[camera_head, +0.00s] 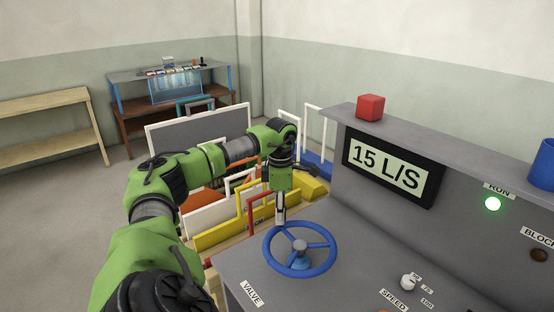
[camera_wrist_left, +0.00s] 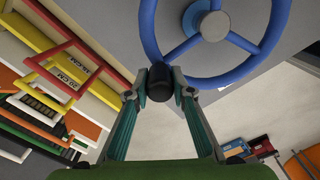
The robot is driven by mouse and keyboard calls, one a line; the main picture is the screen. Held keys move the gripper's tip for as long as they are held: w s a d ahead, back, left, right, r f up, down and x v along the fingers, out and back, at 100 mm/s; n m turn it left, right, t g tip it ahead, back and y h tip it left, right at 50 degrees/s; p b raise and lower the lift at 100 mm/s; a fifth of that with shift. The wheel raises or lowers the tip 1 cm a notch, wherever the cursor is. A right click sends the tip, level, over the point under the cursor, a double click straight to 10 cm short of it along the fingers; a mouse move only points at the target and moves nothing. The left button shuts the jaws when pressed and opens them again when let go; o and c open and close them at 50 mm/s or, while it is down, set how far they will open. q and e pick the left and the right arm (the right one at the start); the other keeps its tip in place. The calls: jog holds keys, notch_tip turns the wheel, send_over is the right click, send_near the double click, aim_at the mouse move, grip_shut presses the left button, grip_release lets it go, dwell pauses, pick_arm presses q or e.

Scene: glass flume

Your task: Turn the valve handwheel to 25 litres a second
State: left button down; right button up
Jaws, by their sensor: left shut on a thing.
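The blue valve handwheel (camera_head: 327,262) lies on the grey console, by a VALVE label (camera_head: 252,293). Its rim and spokes also fill the top of the left wrist view (camera_wrist_left: 235,80). My left gripper (camera_head: 280,221) reaches down to the far left side of the rim. In the left wrist view its fingers (camera_wrist_left: 159,84) are shut around a dark knob (camera_wrist_left: 159,90) at the rim. The display (camera_head: 386,167) reads 15 L/S. My right gripper is not in view.
A green RUN light (camera_head: 493,204) glows on the console. A SPEED knob (camera_head: 408,282) sits right of the wheel. A red block (camera_head: 370,107) and a blue container (camera_head: 543,165) stand on the console's top. Yellow, white and red frames (camera_head: 220,232) crowd the space left of the console.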

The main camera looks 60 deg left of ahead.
pick_arm(q)
jog(key=shift+w+r+p, duration=0.2)
jog(key=shift+w+p, duration=0.1)
jog(key=shift+w, duration=0.3)
jog(key=c, duration=1.8)
grip_release()
jog(key=shift+f, duration=0.15)
notch_tip(320, 180, up, 12)
